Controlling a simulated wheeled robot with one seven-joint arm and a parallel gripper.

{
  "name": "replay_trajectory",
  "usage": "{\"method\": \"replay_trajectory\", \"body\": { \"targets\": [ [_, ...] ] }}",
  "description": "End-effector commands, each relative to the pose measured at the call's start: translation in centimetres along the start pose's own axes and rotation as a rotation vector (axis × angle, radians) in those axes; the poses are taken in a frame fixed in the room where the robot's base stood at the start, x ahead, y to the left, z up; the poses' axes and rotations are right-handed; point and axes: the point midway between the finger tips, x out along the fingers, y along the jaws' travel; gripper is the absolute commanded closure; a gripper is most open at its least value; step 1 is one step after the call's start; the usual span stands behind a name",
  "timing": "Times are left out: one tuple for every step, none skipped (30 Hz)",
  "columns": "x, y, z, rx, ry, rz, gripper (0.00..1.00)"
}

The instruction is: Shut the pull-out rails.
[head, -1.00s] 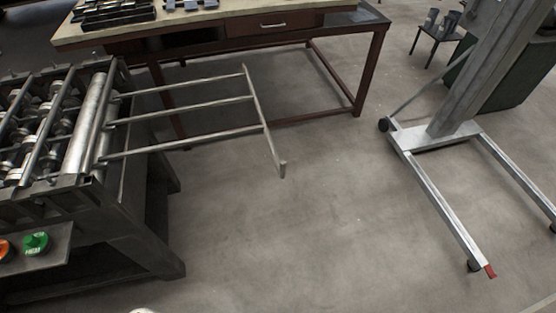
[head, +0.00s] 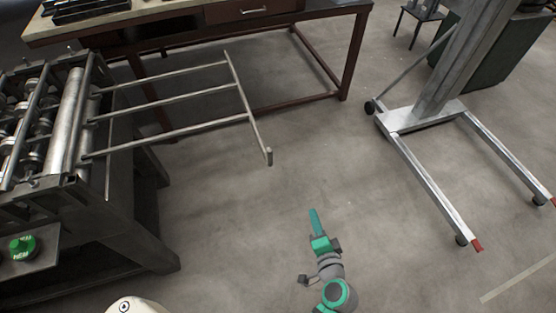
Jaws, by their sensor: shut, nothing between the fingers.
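The pull-out rails (head: 170,97) stick out to the right from the roller machine (head: 62,125) at the left of the head view. They are several parallel grey bars joined at their outer end by a crossbar (head: 246,105), and they stand extended over open floor. My gripper (head: 314,214), green and shut with nothing in it, is at the lower middle of the view. It is apart from the rails, below and to the right of the crossbar's near end.
A wooden-topped workbench (head: 110,22) with a dark red frame stands behind the rails. A wheeled lifting stand (head: 420,116) with long legs is at the right. A green button (head: 22,247) is on the machine's front. The floor between machine and stand is clear.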

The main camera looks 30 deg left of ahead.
Motion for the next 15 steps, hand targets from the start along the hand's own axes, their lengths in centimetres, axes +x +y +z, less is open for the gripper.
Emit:
{"method": "replay_trajectory", "body": {
  "targets": [
    [1.2, -2.0, -1.0, 0.020, -0.038, -0.057, 1.00],
    [1.7, -3.0, -1.4, 0.033, -0.065, -0.088, 1.00],
    [2.3, -4.5, -1.8, 0.047, -0.101, -0.130, 1.00],
    [2.6, -5.6, -2.0, 0.056, -0.127, -0.159, 1.00],
    [2.9, -6.6, -2.3, 0.063, -0.153, -0.188, 1.00],
    [3.1, -7.9, -2.6, 0.072, -0.185, -0.223, 1.00],
    [3.3, -8.8, -2.8, 0.077, -0.208, -0.248, 1.00],
    [3.3, -9.7, -3.0, 0.079, -0.229, -0.272, 1.00],
    [3.4, -10.7, -3.3, 0.082, -0.255, -0.299, 1.00],
    [3.4, -11.3, -3.4, 0.083, -0.271, -0.315, 1.00],
    [3.4, -11.9, -3.5, 0.084, -0.286, -0.331, 1.00],
    [3.4, -12.5, -3.7, 0.085, -0.302, -0.347, 1.00],
    [3.3, -12.9, -3.8, 0.085, -0.312, -0.358, 1.00],
    [3.3, -13.2, -3.8, 0.085, -0.319, -0.366, 1.00],
    [3.4, -13.6, -3.8, 0.085, -0.328, -0.374, 1.00]
  ]
}}
